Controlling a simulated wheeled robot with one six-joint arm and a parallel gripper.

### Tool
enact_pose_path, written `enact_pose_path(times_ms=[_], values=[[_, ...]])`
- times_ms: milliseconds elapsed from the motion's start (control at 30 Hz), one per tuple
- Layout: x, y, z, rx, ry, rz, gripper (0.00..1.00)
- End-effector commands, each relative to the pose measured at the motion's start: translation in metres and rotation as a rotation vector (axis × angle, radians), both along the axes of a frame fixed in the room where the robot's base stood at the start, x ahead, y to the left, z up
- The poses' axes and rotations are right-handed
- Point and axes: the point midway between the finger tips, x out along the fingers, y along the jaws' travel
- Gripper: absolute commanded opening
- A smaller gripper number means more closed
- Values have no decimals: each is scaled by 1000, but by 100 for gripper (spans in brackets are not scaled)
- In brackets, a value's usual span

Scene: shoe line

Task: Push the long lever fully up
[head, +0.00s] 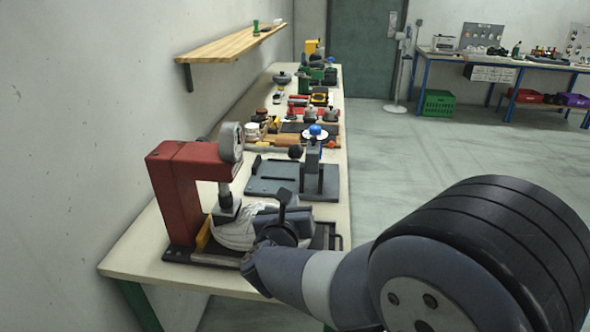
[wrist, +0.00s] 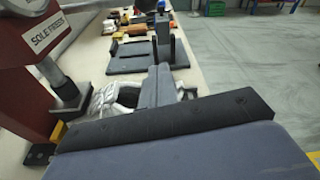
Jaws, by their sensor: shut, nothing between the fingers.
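In the head view, a grey fixture (head: 272,176) with a flat plate and an upright bracket stands on the bench beyond the red press. A black ball knob (head: 295,152) sits beside the top of the bracket and appears to end a lever there. How far up the lever stands I cannot tell. The fixture also shows in the wrist view (wrist: 128,57), its upright part (wrist: 163,38) straight ahead of my fingers. My gripper (wrist: 162,70) is shut and empty, low beside the shoe and short of the fixture. My wrist hides part of the press base in the head view.
The red sole press (head: 178,195) stands left of my gripper, its head over a white shoe (head: 234,234). Tools and small parts fill the bench farther back. A wooden shelf (head: 232,44) hangs on the left wall. The floor to the right is clear.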

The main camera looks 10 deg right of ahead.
Motion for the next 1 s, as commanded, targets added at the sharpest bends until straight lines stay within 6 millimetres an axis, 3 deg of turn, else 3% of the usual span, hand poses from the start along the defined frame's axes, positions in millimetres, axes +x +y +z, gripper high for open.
enact_pose_path(times_ms=[367,933,1000], values=[[6,-3,0,-4,1,1,0],[93,-35,-15,-4,4,-1,0],[98,-34,-2,-3,-1,3,0]])
